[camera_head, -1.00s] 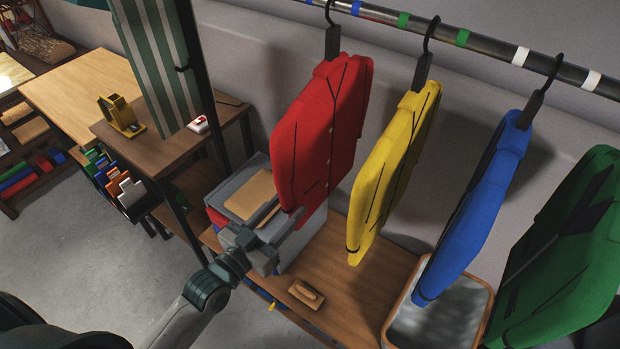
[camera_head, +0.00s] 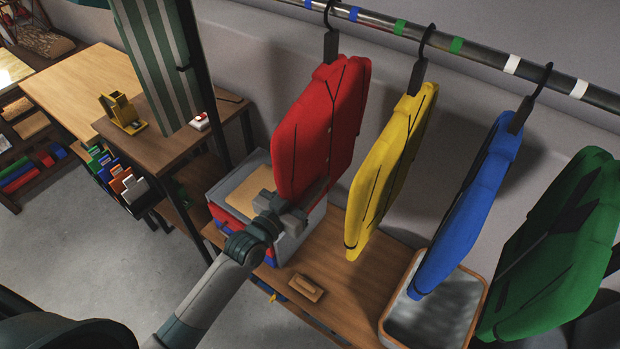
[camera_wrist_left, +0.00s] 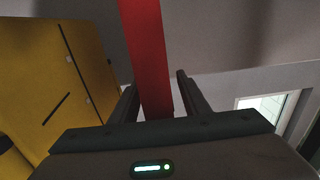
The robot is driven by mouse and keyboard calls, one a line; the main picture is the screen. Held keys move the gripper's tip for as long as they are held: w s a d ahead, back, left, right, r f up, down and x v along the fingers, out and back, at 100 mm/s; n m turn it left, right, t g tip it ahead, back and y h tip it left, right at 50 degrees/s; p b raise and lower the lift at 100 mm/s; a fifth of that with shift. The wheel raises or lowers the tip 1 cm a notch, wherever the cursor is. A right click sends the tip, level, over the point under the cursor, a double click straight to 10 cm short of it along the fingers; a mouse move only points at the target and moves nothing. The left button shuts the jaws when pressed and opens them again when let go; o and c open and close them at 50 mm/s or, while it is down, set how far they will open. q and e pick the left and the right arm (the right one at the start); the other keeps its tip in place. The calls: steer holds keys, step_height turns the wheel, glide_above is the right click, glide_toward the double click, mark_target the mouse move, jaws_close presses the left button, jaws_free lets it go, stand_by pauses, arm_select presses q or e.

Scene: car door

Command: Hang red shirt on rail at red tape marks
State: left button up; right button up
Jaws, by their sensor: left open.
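The red shirt (camera_head: 318,130) hangs on a black hanger whose hook is on the metal rail (camera_head: 485,55), between blue tape marks, at the left of the row. No red tape marks show in view. My left gripper (camera_head: 308,196) is at the lower part of the red shirt. In the left wrist view, the red shirt (camera_wrist_left: 146,45) shows edge-on between the two open fingers of my left gripper (camera_wrist_left: 157,90); I cannot tell whether they touch it. My right gripper is not in view.
Yellow (camera_head: 392,165), blue (camera_head: 465,205) and green (camera_head: 555,250) shirts hang to the right. Below are a wooden bench (camera_head: 345,270), a grey box (camera_head: 292,238), a brush-like block (camera_head: 306,288) and a tray (camera_head: 388,322). A striped cloth (camera_head: 160,65) hangs at left.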

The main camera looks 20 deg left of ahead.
arm_select(q)
jaws_close()
steer(key=shift+r, duration=0.1)
steer(key=shift+r+p, duration=0.3)
steer(key=shift+p, duration=0.2)
